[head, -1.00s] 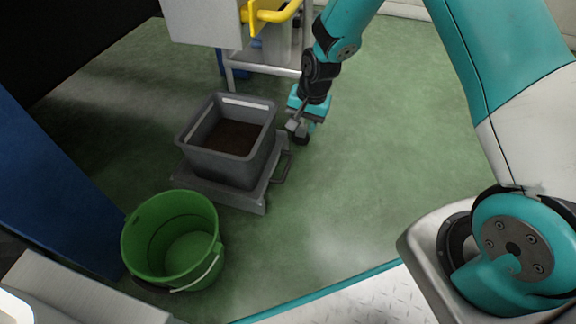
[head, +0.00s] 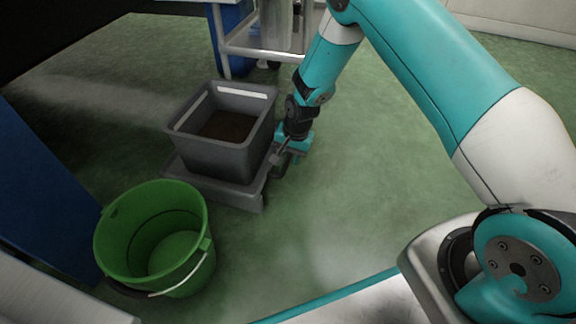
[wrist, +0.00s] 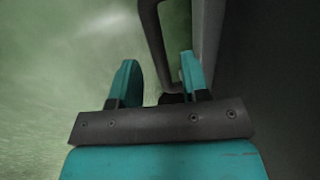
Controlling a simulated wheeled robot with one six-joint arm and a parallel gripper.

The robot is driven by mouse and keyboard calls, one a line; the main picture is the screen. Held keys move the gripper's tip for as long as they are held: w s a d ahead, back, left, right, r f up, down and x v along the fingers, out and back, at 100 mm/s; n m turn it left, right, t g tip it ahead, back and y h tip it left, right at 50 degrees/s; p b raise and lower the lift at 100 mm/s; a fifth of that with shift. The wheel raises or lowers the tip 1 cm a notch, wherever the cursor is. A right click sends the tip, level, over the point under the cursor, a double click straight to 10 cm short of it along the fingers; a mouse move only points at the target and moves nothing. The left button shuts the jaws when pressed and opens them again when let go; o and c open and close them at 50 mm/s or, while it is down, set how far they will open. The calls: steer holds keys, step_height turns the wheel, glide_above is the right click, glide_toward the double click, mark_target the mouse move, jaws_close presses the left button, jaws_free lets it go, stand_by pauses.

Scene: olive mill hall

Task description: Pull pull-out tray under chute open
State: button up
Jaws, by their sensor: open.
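The pull-out tray (head: 228,192) is a low grey platform on the floor, with a grey bin (head: 217,152) of dark brown material standing on it. Its loop handle is on the right side, mostly hidden by my gripper in the head view. In the wrist view the dark handle (wrist: 153,40) rises between my two open fingers, beside the grey tray edge. My gripper (head: 281,166) points down beside the handle, and in the wrist view its teal fingers (wrist: 158,84) are apart. I cannot tell whether a finger touches the handle.
A green bucket (head: 158,243) with a wire bail stands in front of the tray, to the lower left. A blue panel (head: 40,190) is at the left. A white metal frame (head: 262,50) stands behind the tray. Green floor is free to the right.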

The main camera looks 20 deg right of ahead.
steer(key=shift+w+a+f, duration=0.1)
steer(key=shift+f, duration=0.7)
jaws_close()
